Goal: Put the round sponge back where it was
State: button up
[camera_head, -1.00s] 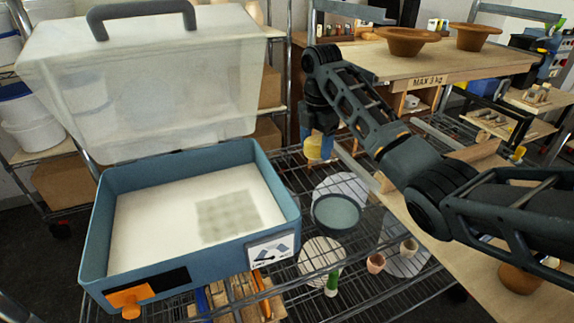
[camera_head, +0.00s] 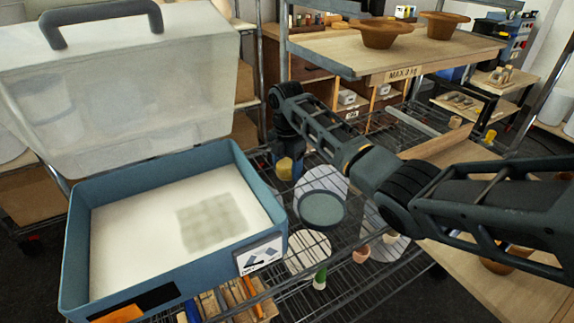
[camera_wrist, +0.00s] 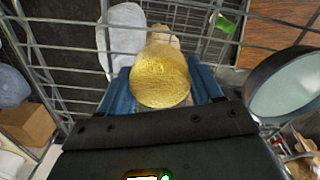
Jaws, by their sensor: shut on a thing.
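The round sponge (camera_wrist: 160,75) is yellow and rough. My gripper (camera_wrist: 161,92), with blue fingers, is shut on it. In the head view, the sponge (camera_head: 285,165) hangs in my gripper (camera_head: 287,172) over the wire shelf, behind and left of a dark teal dish. I cannot tell how high the sponge is above the wires. Pale round pads lie on the shelf: one (camera_head: 330,180) behind the dish, one (camera_head: 307,250) in front of it. In the wrist view, a pale pad (camera_wrist: 125,35) lies beyond the sponge at upper left.
The teal dish (camera_head: 322,208) stands close to the right of my gripper. A blue tray (camera_head: 75,240) with a raised clear lid (camera_head: 130,95) stands at left. Small pots (camera_head: 361,254) and a green-and-white bottle (camera_head: 320,279) stand at the front. A wooden bench (camera_head: 440,62) is behind.

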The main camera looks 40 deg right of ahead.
aim_at(287, 163)
jog(key=shift+f, duration=0.2)
jog(key=o, duration=1)
jog(key=shift+r, duration=0.1)
notch_tip(287, 163, up, 12)
jog(key=shift+r, duration=0.1)
